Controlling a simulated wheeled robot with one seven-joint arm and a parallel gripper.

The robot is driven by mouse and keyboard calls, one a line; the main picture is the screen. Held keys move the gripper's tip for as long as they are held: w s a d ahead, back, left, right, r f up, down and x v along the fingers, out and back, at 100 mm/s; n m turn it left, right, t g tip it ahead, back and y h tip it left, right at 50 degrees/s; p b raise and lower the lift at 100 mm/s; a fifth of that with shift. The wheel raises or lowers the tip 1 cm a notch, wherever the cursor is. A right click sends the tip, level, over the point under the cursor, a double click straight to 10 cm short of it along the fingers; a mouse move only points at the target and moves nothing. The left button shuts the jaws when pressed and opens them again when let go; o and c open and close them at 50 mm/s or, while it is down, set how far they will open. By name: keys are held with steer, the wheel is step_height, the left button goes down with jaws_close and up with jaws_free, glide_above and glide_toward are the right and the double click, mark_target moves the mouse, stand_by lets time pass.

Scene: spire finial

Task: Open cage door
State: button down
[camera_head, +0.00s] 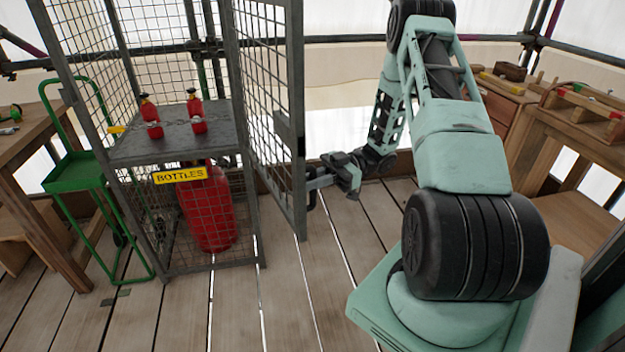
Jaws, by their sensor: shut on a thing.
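The cage (142,148) is a grey metal frame with wire mesh, left of centre. Its mesh door (262,77) stands swung outward from the front, with its free edge toward my arm. My gripper (316,184) is at the outer side of that free edge, shut on the door handle (312,192), which shows only in part. The shelf in the cage holds two small red bottles (152,116) with black tops. A large red cylinder (208,208) stands below, behind a yellow "BOTTLES" sign (180,175).
A green hand truck (76,172) stands left of the cage, beside a wooden bench (22,150). Another wooden workbench (585,125) with tools is at the right. Scaffold rails run along the back. The plank floor in front of the door is clear.

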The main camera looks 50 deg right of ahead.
steer(key=shift+s+d, duration=0.1)
steer(key=shift+d, duration=0.4)
steer(key=c, duration=1.7)
jaws_free()
steer(key=b+v, duration=0.2)
steer(key=v, duration=1.5)
steer(key=shift+s+d, duration=0.2)
